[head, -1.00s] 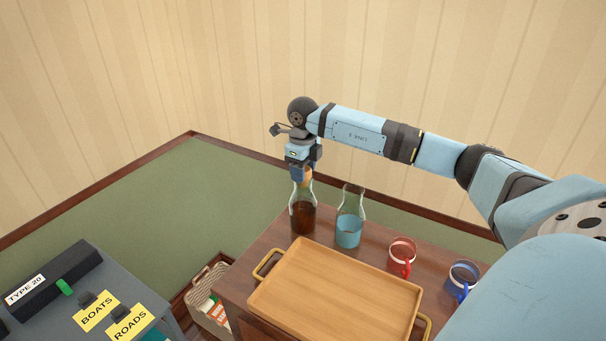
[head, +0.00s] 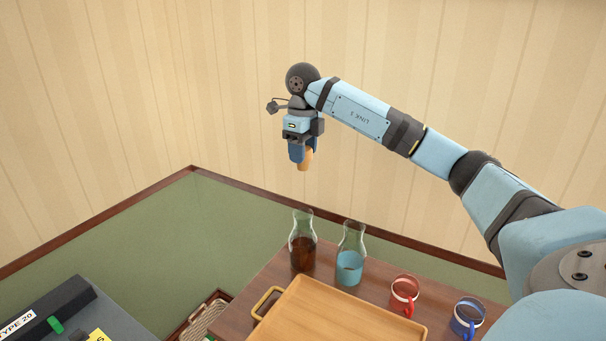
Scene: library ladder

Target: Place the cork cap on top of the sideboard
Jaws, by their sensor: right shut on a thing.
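The cork cap (head: 304,163) is tan and hangs in my right gripper (head: 302,152), which is shut on it. The gripper points down and is well above the carafe with dark brown liquid (head: 303,247), whose mouth is open. The sideboard (head: 244,288) is a brown wooden top at the lower middle, bearing the carafes, a tray and mugs. My left gripper is not in view.
A carafe with blue liquid (head: 349,266) stands beside the brown one. A wooden tray (head: 335,316) with brass handles fills the front. A red mug (head: 404,295) and a blue mug (head: 467,318) stand at right. A wicker basket (head: 205,318) and a black box (head: 50,307) are left.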

